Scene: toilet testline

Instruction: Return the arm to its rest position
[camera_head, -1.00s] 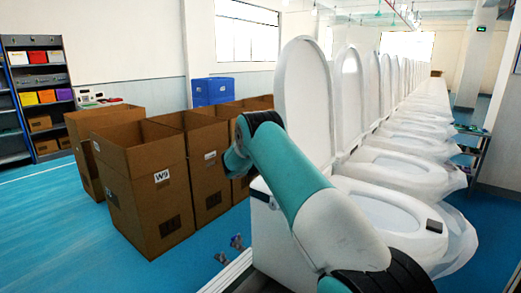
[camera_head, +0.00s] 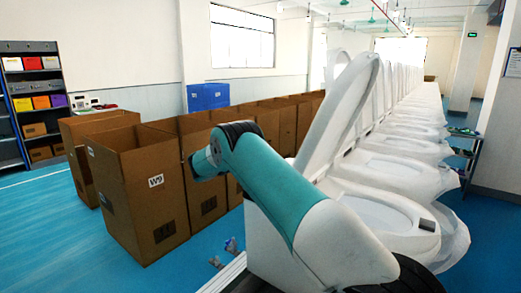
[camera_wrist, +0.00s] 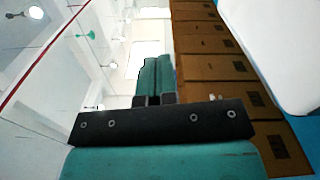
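My gripper shows in the wrist view (camera_wrist: 154,76), with its two teal fingers side by side and almost no gap between them. Nothing shows between the fingers. In the head view my teal and white arm is bent at the lower middle, with its far end in front of the cardboard boxes; the gripper itself cannot be made out there. The nearest white toilet (camera_head: 385,213) stands right beside and behind the arm.
Open cardboard boxes (camera_head: 135,195) stand in a row at the left and behind the arm. A blue bin (camera_head: 208,96) is farther back. A shelf with coloured bins (camera_head: 37,100) stands far left. A row of toilets recedes at the right. Blue floor (camera_head: 50,245) is clear at the lower left.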

